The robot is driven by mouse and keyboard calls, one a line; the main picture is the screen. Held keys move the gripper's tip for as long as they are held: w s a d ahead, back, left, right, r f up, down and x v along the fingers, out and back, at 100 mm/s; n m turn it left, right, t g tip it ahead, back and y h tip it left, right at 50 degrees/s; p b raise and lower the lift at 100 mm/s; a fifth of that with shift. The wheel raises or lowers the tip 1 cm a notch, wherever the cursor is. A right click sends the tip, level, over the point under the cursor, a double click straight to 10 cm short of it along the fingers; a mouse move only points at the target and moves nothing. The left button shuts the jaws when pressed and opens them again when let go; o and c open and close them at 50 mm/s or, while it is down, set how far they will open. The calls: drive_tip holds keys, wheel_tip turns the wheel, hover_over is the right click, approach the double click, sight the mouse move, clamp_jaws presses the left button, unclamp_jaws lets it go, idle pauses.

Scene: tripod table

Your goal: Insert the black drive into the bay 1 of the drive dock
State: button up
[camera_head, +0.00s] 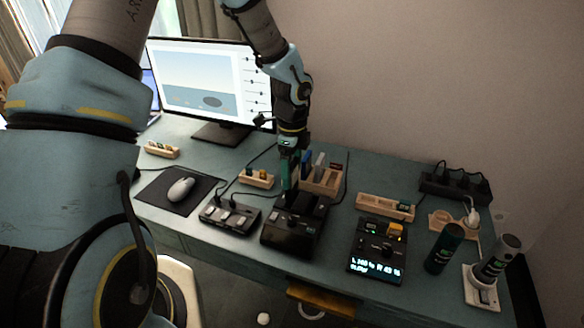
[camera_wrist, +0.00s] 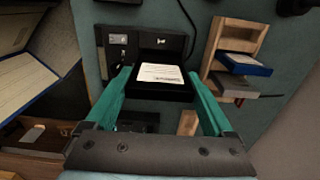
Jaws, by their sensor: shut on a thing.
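The black drive (camera_wrist: 162,78) has a white label and sits between the two teal fingertips of my gripper (camera_wrist: 158,76) in the wrist view. My gripper is shut on its sides. In the head view my gripper (camera_head: 290,168) points down over the black drive dock (camera_head: 287,238), and the drive is hard to make out there. In the wrist view the dock's black top (camera_wrist: 172,42) shows just beyond the drive, with white markings. I cannot tell whether the drive's lower end is inside a bay or above it.
A wooden rack (camera_head: 333,186) with blue and grey drives stands close behind and right of the dock. A switch panel (camera_head: 230,217) is to the left, and a device with a lit display (camera_head: 375,268) to the right. A monitor (camera_head: 200,80) stands at the back left.

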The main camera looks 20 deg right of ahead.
sight(292, 188)
drive_tip(key=shift+f, duration=0.55)
drive_tip(key=shift+p, duration=0.3)
idle(1.5)
drive_tip(key=shift+f+b, duration=1.7)
drive_tip(key=shift+f, duration=0.85)
drive_tip(key=o, duration=1.2)
drive_tip(key=shift+o, duration=0.2)
wheel_tip(292, 188, up, 11)
drive_tip(key=shift+f+b, duration=0.1)
drive_tip(key=shift+b, duration=0.7)
